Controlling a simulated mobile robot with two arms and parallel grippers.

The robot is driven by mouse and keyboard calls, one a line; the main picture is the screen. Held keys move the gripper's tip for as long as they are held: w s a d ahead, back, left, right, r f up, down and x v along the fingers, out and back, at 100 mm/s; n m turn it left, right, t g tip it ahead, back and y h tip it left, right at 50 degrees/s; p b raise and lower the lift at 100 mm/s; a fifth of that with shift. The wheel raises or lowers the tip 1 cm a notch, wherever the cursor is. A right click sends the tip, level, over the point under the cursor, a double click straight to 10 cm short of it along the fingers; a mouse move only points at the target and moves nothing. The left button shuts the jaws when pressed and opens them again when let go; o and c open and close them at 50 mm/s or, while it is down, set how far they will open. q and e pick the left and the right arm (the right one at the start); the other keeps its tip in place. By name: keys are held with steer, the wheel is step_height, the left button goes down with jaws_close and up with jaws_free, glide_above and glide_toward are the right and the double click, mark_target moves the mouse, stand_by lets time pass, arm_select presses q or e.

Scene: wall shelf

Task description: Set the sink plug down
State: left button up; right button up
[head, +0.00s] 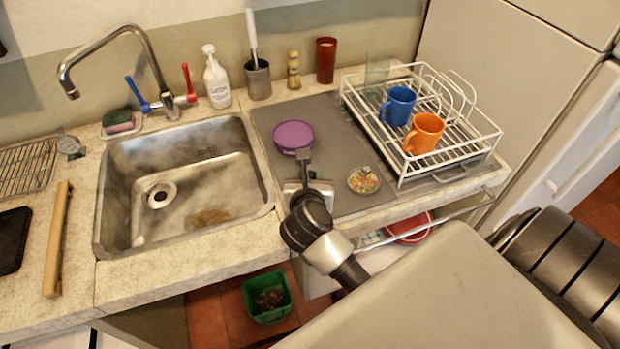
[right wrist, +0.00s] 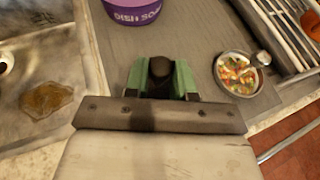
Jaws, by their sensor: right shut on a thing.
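My right gripper (head: 306,178) is over the grey drainboard mat, to the right of the sink. In the right wrist view its green fingers (right wrist: 160,80) are shut on a dark, rounded piece, which I take to be the sink plug (right wrist: 160,68). Most of the plug is hidden between the fingers. I cannot tell whether it touches the mat. The steel sink (head: 190,165) has an open round drain (head: 161,196) and a brown stain on its floor. My left gripper is not in view.
A purple dish soap tub (head: 293,135) stands just beyond the gripper. A round dish of food scraps (head: 363,181) lies to its right. A white rack (head: 455,150) holds a blue mug and an orange mug. Bare mat (head: 340,140) lies between tub and rack.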

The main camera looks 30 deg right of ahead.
steer(key=shift+f, duration=0.15)
steer(key=o, duration=0.9)
steer(key=shift+r, duration=0.2)
steer(key=b+v, duration=0.1)
steer(key=v, duration=1.1)
steer(key=shift+b, duration=0.35)
